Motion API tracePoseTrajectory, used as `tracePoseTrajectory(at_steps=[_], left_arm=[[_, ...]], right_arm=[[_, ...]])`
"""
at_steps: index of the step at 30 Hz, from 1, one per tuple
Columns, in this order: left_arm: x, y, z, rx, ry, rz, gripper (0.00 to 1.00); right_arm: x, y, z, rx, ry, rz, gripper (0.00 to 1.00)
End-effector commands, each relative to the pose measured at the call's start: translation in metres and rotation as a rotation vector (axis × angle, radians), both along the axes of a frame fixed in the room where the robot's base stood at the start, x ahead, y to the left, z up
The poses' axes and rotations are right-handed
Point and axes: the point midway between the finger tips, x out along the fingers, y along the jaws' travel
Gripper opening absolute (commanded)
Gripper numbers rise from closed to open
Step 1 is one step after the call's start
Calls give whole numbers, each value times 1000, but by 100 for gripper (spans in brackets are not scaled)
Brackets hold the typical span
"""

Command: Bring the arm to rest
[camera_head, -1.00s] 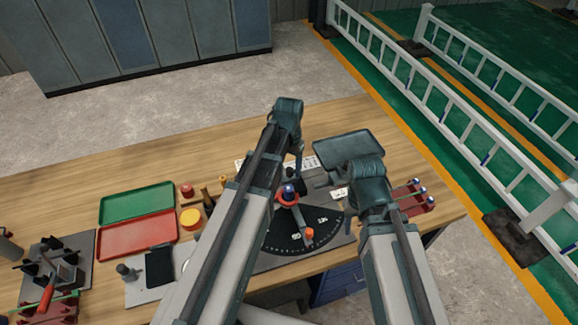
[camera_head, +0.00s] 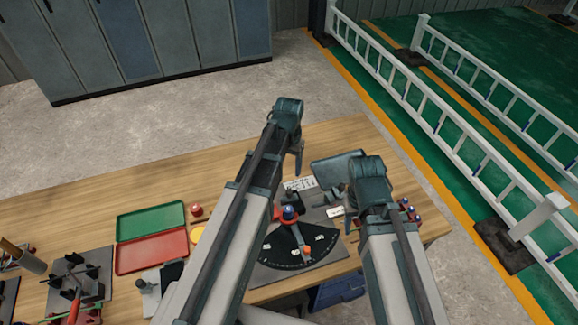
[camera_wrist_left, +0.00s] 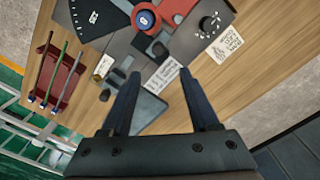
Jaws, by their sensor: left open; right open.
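My left gripper (camera_head: 298,160) hangs over the far part of the workbench. It also shows in the left wrist view (camera_wrist_left: 160,98), where its two dark fingers are apart with nothing between them. My right gripper (camera_head: 368,185) is to the right, over the bench's right part; its fingers are mostly hidden by its own wrist. Both arms reach forward from the bottom of the head view. The grippers look clear of the bench things, though the exact height cannot be told.
White railings (camera_head: 450,135) stand right.

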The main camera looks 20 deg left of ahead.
Motion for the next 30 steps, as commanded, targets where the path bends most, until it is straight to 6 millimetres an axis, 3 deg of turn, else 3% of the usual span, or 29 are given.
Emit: tracePoseTrajectory(at_steps=[1, 5, 17, 20, 24, 30], left_arm=[[0, 0, 12, 0, 0, 0, 62], [0, 0, 18, 0, 0, 0, 62], [-6, -6, 10, 2, 2, -7, 62], [-31, -28, -13, 15, 9, -32, 62], [-82, -67, -52, 48, 22, -78, 62], [-138, -100, -87, 90, 31, -126, 62]], right_arm=[[0, 0, 12, 0, 0, -1, 50], [0, 0, 18, 1, 0, -3, 50], [0, 0, 10, 1, 0, -3, 50], [0, 0, -13, 0, 0, -2, 50], [0, 0, -53, -1, 0, 3, 50], [0, 0, -88, -2, 0, 8, 50]])
